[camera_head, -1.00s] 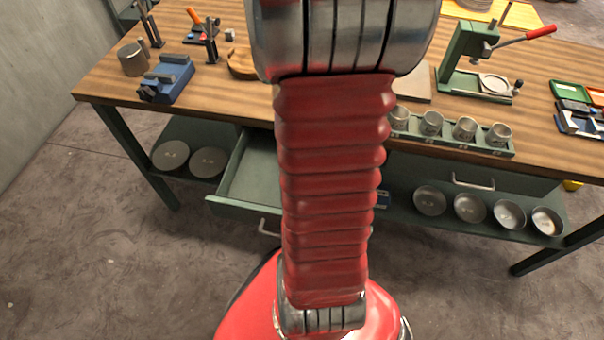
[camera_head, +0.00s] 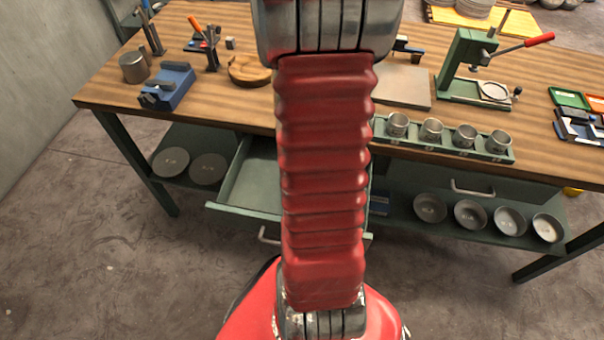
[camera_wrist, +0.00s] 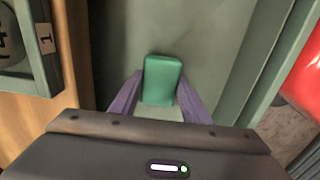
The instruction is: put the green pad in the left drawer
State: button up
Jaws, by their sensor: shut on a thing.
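The left drawer (camera_head: 243,211) is pulled out under the bench in the head view, and its visible floor is bare. In the wrist view, the drawer's side wall (camera_wrist: 274,62) runs along the right of my gripper. My gripper (camera_wrist: 158,98) is shut on the green pad (camera_wrist: 162,78), with one purple finger on each side of it. The pad is seen over the drawer's inside; I cannot tell its height above the floor. In the head view my arm hides the gripper, the pad and the drawer's right part.
The wooden bench top (camera_head: 200,108) lies behind the drawer. A green rack (camera_head: 445,139) with several metal cups stands near its front edge; its end, labelled 1, shows close at left in the wrist view (camera_wrist: 42,50). A closed right drawer (camera_head: 430,181) is beside the open one.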

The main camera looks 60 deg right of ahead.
jog(key=shift+f, duration=2.05)
jog(key=shift+f, duration=0.1)
jog(key=o, duration=1)
notch_tip(320, 180, up, 12)
jog(key=shift+r, duration=0.15)
